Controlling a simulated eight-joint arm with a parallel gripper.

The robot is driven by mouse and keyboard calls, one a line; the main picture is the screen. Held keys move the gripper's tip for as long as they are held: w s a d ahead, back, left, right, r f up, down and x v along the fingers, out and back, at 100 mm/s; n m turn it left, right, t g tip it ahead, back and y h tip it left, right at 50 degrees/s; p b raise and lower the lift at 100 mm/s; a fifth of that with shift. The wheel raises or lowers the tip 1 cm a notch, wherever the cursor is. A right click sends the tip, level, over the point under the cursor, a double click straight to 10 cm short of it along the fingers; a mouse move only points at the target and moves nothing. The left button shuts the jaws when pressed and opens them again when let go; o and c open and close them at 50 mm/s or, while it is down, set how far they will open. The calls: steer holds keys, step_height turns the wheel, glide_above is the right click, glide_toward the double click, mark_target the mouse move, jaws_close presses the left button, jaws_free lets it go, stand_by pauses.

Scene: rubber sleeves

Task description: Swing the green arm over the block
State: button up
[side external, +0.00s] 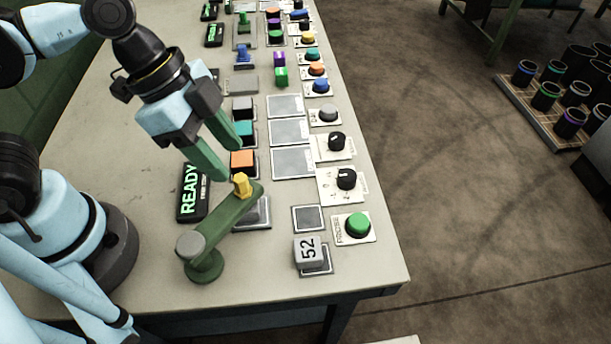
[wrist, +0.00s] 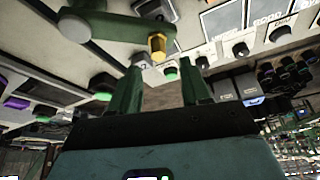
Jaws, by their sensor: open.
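The green arm (side external: 225,218) is a flat bar on a round green post near the table's front. The grey block (side external: 307,251) marked 52 sits on a small pad to the right, clear of the arm. My gripper (side external: 230,158) is open and empty, just behind and above the yellow knob, apart from it. In the wrist view the knob (wrist: 157,44) shows beyond my open fingertips, with the green arm (wrist: 112,26) running left from it.
A black READY display (side external: 193,192) lies left of the arm. An empty dark pad (side external: 309,218) and a green button (side external: 358,225) are near the block. Bare table lies around the arm's post.

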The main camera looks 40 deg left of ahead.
steer(key=v, duration=0.6)
steer(key=shift+r, duration=0.2)
steer(key=shift+a, duration=0.1)
steer(key=w+a+f+n+t+y, duration=0.4)
steer(key=w+a+f+n+t, duration=0.1)
steer(key=w+a+n, duration=0.4)
steer(key=a+n, duration=0.2)
steer(key=n, duration=0.1)
steer(key=shift+n, duration=0.3)
